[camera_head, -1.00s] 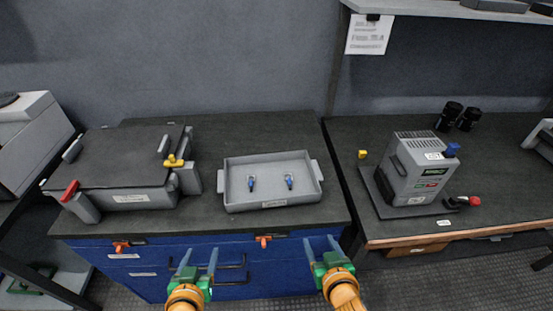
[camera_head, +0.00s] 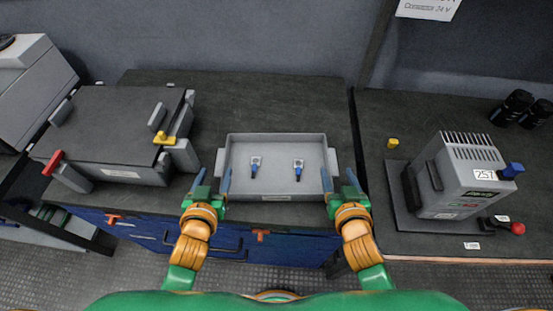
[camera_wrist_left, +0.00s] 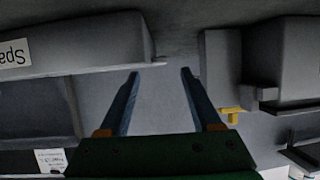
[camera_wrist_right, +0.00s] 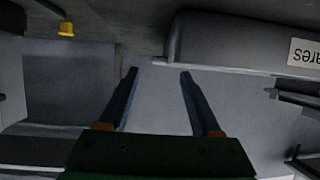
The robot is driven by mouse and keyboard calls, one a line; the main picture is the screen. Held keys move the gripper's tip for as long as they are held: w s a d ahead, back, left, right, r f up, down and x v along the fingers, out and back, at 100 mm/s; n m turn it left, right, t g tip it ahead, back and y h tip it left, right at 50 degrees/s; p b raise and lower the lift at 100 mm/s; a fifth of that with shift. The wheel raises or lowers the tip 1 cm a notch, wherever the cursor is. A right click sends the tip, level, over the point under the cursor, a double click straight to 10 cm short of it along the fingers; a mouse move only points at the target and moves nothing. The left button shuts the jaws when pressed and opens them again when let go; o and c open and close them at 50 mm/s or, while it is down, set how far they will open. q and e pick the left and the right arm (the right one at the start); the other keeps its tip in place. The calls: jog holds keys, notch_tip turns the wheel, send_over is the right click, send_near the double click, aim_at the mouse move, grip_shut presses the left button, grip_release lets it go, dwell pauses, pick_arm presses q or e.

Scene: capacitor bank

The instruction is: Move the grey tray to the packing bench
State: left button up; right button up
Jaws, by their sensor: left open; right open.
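The grey tray (camera_head: 278,189) is a shallow open box on the dark top of the blue cabinet, with a side handle at each end. It holds two small blue-and-grey parts, (camera_head: 255,168) and (camera_head: 298,170). My left gripper (camera_head: 213,180) is open and empty at the tray's left end, by the left handle. My right gripper (camera_head: 339,180) is open and empty at the right end, by the right handle (camera_head: 333,160). The tray wall shows in the left wrist view (camera_wrist_left: 100,45) and the right wrist view (camera_wrist_right: 225,45). I cannot tell which surface is the packing bench.
Left of the tray stands a grey lidded box (camera_head: 125,172) with a red-tipped lever and a yellow latch (camera_head: 163,138). A second dark bench (camera_head: 400,110) on the right, across a narrow gap, bears a grey device (camera_head: 462,175) and a yellow knob (camera_head: 393,143). Clear worktop lies behind the tray.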

aim_at(221, 161)
pick_arm(q)
jog(key=shift+s+r, duration=0.15)
jog(key=shift+s, duration=0.15)
pick_arm(e)
jog(key=shift+s+r, duration=0.1)
jog(key=shift+s, duration=0.2)
pick_arm(q)
jog(key=x, duration=0.7)
jog(key=shift+w, duration=0.1)
pick_arm(e)
jog(key=x, duration=0.7)
jog(key=shift+w, duration=0.1)
pick_arm(q)
grip_shut()
pick_arm(e)
grip_shut()
